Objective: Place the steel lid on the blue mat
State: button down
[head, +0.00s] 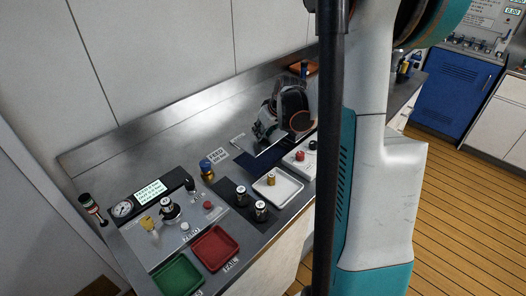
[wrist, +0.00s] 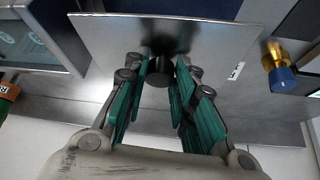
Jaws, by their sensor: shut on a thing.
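The steel lid (wrist: 215,45) is a flat grey square plate with a black knob (wrist: 158,78) in the wrist view. My gripper (wrist: 162,85) has its teal fingers shut on either side of the knob. In the head view my gripper (head: 263,130) is over the back part of the bench, tilted. The lid shows there only as a thin bright edge (head: 271,147). The dark blue mat (head: 250,159) lies on the bench around and below that edge, partly hidden. I cannot tell how far the lid is above the mat.
A blue-topped brass valve (head: 207,169) stands left of the mat, and it also shows in the wrist view (wrist: 279,72). A white tray (head: 285,192) with a brass piece is in front. Red (head: 215,247) and green (head: 178,275) trays lie at the near left. A wall rises behind.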

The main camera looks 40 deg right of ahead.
jog(key=shift+f+b, duration=0.95)
jog(key=shift+f, duration=2.85)
jog(key=shift+f, duration=0.15)
jog(key=c, duration=1.3)
grip_release()
jog(key=p+v, duration=0.3)
jog(key=v, duration=0.9)
